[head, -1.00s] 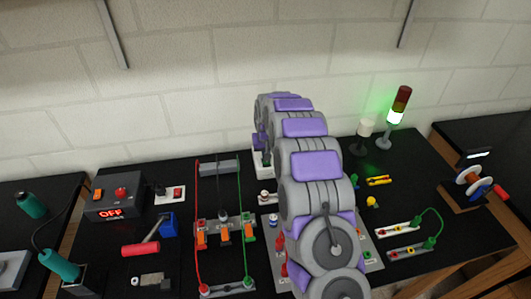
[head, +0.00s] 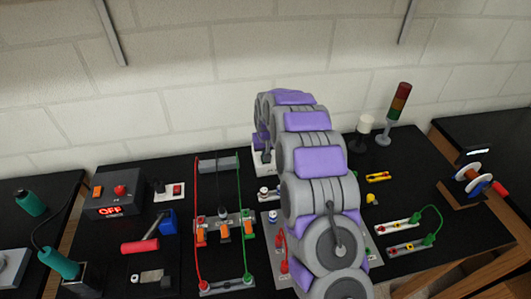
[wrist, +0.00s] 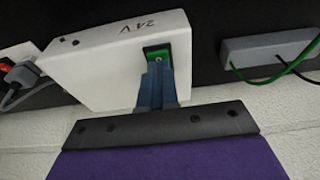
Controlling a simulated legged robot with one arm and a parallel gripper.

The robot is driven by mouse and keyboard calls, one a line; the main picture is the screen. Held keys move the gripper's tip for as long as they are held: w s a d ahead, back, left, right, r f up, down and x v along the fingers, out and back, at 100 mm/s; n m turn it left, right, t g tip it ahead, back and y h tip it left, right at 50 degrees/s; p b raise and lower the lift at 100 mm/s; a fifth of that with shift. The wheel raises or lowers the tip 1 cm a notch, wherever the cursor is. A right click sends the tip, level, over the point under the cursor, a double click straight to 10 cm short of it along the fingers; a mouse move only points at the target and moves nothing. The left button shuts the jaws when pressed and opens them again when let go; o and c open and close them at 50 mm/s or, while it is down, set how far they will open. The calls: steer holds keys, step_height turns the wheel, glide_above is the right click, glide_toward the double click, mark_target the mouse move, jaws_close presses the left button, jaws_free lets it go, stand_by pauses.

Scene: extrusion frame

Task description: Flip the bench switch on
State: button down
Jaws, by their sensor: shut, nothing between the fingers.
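A white box marked "24 V" (wrist: 105,70) with a green switch (wrist: 158,50) in a dark surround fills the middle of the wrist view. My gripper (wrist: 157,66) is shut and empty; its blue fingertips are at the green switch, partly covering it. I cannot tell whether they touch it or which way the switch is set. In the head view the white box (head: 263,168) shows only partly at the back of the bench, behind my arm. The stack light (head: 399,103) at the back right is unlit.
A grey unit (head: 114,204) reading "OFF" stands at the left, with a red-switched socket (head: 177,190) beside it. The wall (head: 200,95) is close behind.

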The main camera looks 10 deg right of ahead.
steer(key=p+v, duration=0.2)
steer(key=v, duration=1.1)
steer(key=shift+s+r, duration=0.3)
steer(key=shift+s, duration=0.15)
steer(key=shift+w+r+p, duration=0.1)
steer(key=shift+r+p, duration=0.05)
steer(key=shift+p, duration=0.5)
steer(key=w+p, duration=0.1)
steer(key=p, duration=0.3)
steer(key=shift+w+t, duration=0.1)
steer(key=shift+t, duration=0.2)
steer(key=x, duration=1.4)
